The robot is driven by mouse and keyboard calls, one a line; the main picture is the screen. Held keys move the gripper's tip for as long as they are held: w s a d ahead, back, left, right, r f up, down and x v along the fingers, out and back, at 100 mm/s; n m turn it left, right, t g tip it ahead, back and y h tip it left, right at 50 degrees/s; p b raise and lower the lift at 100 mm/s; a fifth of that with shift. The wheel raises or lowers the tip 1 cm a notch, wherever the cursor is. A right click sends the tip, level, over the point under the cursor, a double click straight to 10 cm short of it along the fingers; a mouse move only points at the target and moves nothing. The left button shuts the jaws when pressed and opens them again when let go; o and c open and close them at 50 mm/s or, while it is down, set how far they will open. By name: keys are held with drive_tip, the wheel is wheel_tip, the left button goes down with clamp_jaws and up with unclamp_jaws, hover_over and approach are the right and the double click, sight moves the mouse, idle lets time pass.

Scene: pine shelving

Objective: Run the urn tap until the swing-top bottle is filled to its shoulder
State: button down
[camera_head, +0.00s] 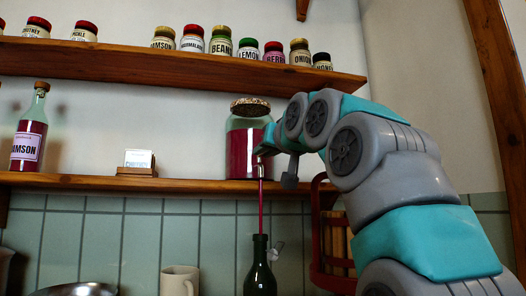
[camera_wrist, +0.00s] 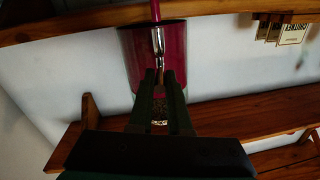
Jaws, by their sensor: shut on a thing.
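The glass urn (camera_head: 240,150) stands on the lower shelf, holding dark red liquid under a patterned lid. Its metal tap (camera_head: 261,168) overhangs the shelf edge. A thin red stream (camera_head: 260,205) falls from it into the neck of the dark green swing-top bottle (camera_head: 259,278), which stands upright below. The bottle's wire stopper (camera_head: 275,252) hangs open beside the neck. The fill level cannot be made out through the dark glass. My gripper (camera_head: 266,148) is at the tap. The wrist view shows my gripper's fingers (camera_wrist: 162,78) shut on the tap's lever, the urn (camera_wrist: 128,50) behind.
A damson bottle (camera_head: 29,135) and a card holder (camera_head: 137,168) stand on the lower shelf (camera_head: 90,182). Labelled jars (camera_head: 220,42) line the upper shelf. Below are a mug (camera_head: 180,281), a metal bowl (camera_head: 82,289) and a red rack (camera_head: 318,240) close right of the bottle.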

drive_tip(key=shift+w+d+n+g+y+p, duration=0.2)
drive_tip(key=shift+n+g+y+p, duration=0.15)
drive_tip(key=shift+n+g+y, duration=0.45)
drive_tip(key=shift+w+d+n+g+y+p, duration=0.1)
drive_tip(key=shift+d+n+g+y+p, duration=0.2)
drive_tip(key=shift+n+y, duration=0.75)
drive_tip(key=shift+a+m+y, duration=0.1)
drive_tip(key=shift+m+y, duration=0.15)
drive_tip(key=c, duration=0.9)
unclamp_jaws()
drive_tip(key=shift+o, duration=0.2)
drive_tip(key=shift+s, duration=0.15)
drive_tip(key=b+v, duration=0.1)
drive_tip(key=v, duration=0.6)
drive_tip(key=shift+s+d+b, duration=0.15)
drive_tip(key=shift+d+b, duration=0.2)
